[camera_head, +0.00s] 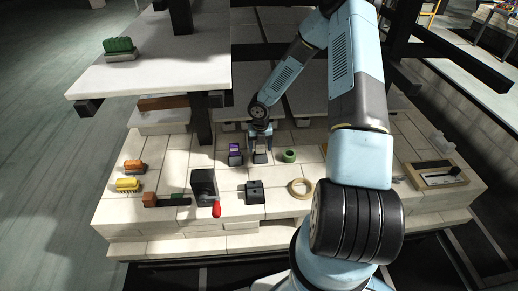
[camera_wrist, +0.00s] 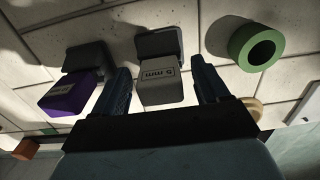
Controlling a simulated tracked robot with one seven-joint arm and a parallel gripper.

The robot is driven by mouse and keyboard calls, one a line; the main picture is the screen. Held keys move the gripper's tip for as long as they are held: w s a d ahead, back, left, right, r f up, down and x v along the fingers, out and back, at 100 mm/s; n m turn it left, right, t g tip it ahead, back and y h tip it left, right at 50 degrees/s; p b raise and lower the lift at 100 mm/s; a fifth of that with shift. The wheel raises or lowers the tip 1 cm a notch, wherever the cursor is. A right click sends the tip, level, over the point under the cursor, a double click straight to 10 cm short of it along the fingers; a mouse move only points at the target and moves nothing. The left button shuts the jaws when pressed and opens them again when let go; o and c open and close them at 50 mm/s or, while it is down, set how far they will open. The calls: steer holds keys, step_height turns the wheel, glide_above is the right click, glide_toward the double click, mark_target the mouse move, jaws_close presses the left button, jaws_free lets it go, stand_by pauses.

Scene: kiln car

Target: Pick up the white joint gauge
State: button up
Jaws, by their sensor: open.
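The white joint gauge (camera_wrist: 160,82), a pale grey-white block marked "5 mm" with a dark block at its far end, lies between my two fingers in the wrist view. In the head view my gripper mostly hides it. My gripper (camera_head: 260,149) is open, pointing down over the brick deck, with one finger on each side of the gauge. I cannot tell whether either finger touches it. A purple gauge (camera_wrist: 72,97) of the same shape is just left of my left finger; it also shows in the head view (camera_head: 235,147).
A green ring (camera_head: 289,156) sits close to the right of my gripper. A dark post (camera_head: 202,120) stands to the left. In front are a tan tape ring (camera_head: 301,188), a black block (camera_head: 255,192) and a dark box (camera_head: 203,183). A shelf (camera_head: 150,75) overhangs the left.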

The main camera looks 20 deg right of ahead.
steer(key=shift+f, duration=0.2)
steer(key=shift+c, duration=0.2)
jaws_close()
stand_by(0.4)
